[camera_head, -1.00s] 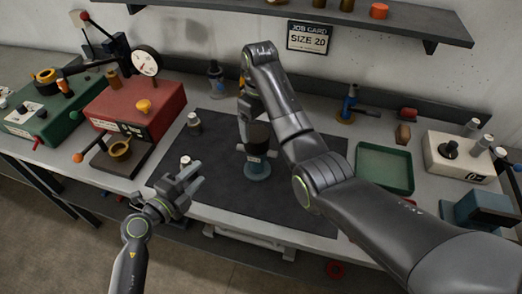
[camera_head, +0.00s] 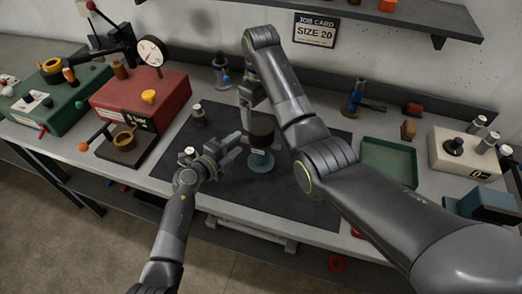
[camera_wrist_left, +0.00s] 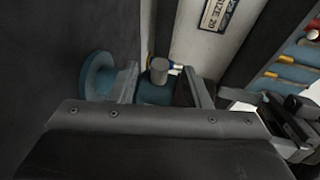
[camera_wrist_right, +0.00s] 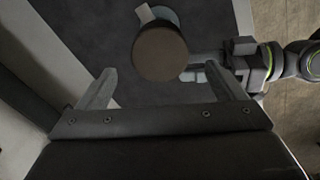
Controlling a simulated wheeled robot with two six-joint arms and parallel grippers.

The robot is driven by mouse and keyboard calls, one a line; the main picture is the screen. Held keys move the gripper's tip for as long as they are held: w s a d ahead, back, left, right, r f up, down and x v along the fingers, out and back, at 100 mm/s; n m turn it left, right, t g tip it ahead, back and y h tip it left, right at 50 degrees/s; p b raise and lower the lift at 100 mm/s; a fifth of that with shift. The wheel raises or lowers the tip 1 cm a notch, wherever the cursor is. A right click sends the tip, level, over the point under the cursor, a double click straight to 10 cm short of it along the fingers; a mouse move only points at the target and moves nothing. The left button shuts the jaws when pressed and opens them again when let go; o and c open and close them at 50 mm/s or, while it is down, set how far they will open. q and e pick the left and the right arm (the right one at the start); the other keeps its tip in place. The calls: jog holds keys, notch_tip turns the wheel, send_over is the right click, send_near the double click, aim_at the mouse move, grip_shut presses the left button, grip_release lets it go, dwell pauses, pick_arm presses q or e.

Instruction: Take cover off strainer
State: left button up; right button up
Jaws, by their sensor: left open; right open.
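The strainer (camera_head: 262,161) stands upright on the dark mat, with a blue body and a dark brown round cover (camera_head: 262,127) on top. My left gripper (camera_head: 238,150) is open beside the strainer's left side. In the left wrist view the blue body (camera_wrist_left: 157,92) and a grey stub show between its fingers; contact cannot be told. My right gripper (camera_head: 246,120) is open, behind and left of the cover, partly hidden by my arm. In the right wrist view the cover's round top (camera_wrist_right: 160,53) lies ahead between the fingertips, apart from them.
The dark mat (camera_head: 300,190) is mostly clear. A small dark fitting (camera_head: 198,115) stands on its left. A red gauge unit (camera_head: 135,102) is further left, a green tray (camera_head: 389,163) to the right. A shelf (camera_head: 400,18) overhangs the back.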

aim_at(242, 139)
pick_arm(q)
jog(key=shift+x, duration=2.05)
jog(key=shift+c, duration=0.2)
grip_shut()
